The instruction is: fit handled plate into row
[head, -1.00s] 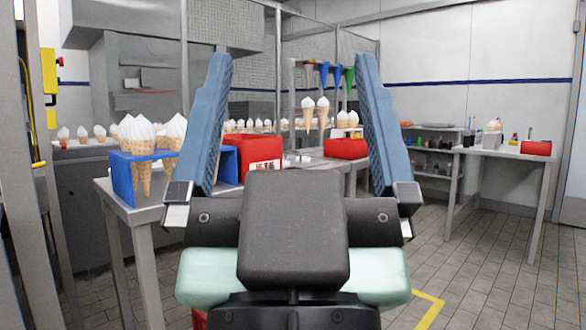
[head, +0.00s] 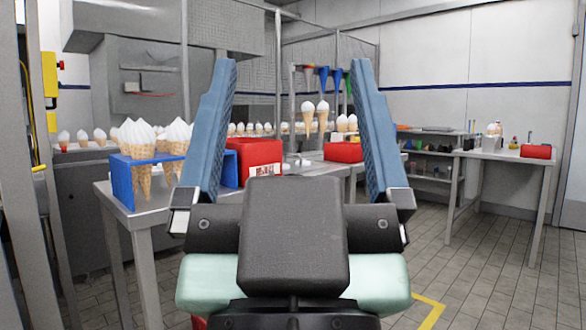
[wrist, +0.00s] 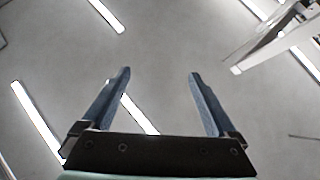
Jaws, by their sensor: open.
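My gripper (head: 292,66) is open and empty, its two blue fingers pointing up in front of the head camera. In the wrist view my gripper (wrist: 158,75) has only ceiling between its fingers. A blue rack (head: 122,182) holding several ice cream cones stands on the steel table at left, partly behind the left finger. More cones (head: 322,115) stand in a row farther back, between the fingers. I cannot make out a handled plate in either view.
The steel table (head: 150,218) is at left, with a red box (head: 258,152) toward its back. Another red box (head: 343,152) sits farther back. A side table (head: 500,153) with a red item (head: 536,151) stands at right. The tiled floor (head: 480,260) is clear at right.

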